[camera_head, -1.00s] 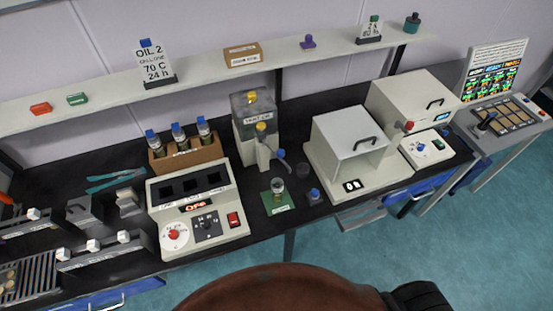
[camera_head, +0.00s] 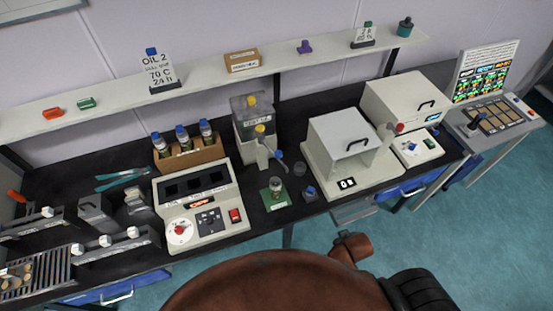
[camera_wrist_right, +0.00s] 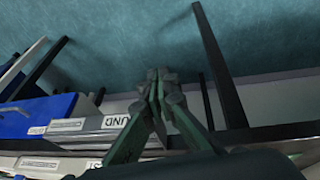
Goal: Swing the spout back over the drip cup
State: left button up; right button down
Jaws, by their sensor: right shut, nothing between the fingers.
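The clear oil dispenser (camera_head: 254,115) stands at the back middle of the bench in the head view, with a yellow knob (camera_head: 259,129) on its front. Its spout, with a blue tip (camera_head: 279,154), sticks out to the front right. A glass beaker (camera_head: 276,184) stands on a green mat (camera_head: 275,201) in front of it. A small dark cup-like item with a blue top (camera_head: 310,192) is right of the mat; I cannot tell whether it is the drip cup. My right gripper (camera_wrist_right: 158,76) shows in the right wrist view, shut and empty, away from the spout. My left gripper is not in view.
A control box (camera_head: 203,205) stands left of the mat, with a bottle rack (camera_head: 190,157) behind it. A white open-fronted box (camera_head: 345,145) stands right of the dispenser. A shelf (camera_head: 225,78) runs above. The wrist view shows labelled drawers (camera_wrist_right: 90,125) close by.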

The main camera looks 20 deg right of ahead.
jog(key=w+d+r+n+t+h+p, duration=0.15)
jog(key=w+r+n+t, duration=0.55)
jog(key=w+r, duration=1)
jog(key=w+a+r+n+t+y, duration=0.1)
jog(key=a+r+n+t+y, duration=0.1)
jog(key=a+r+n+y, duration=0.2)
jog(key=w+a+r+n+t+y, duration=0.1)
jog(key=a+r+n+t+y, duration=0.2)
jog(key=a+n, duration=0.8)
jog(key=a+y, duration=0.2)
jog(key=a, duration=0.1)
jog(key=shift+w+a+r+t+y, duration=0.3)
jog(key=shift+w+a+r+y, duration=0.05)
jog(key=shift+a, duration=0.05)
jog(key=w+p, duration=0.1)
jog(key=w, duration=0.8)
jog(key=shift+w+p, duration=0.25)
jog(key=shift+p, duration=0.15)
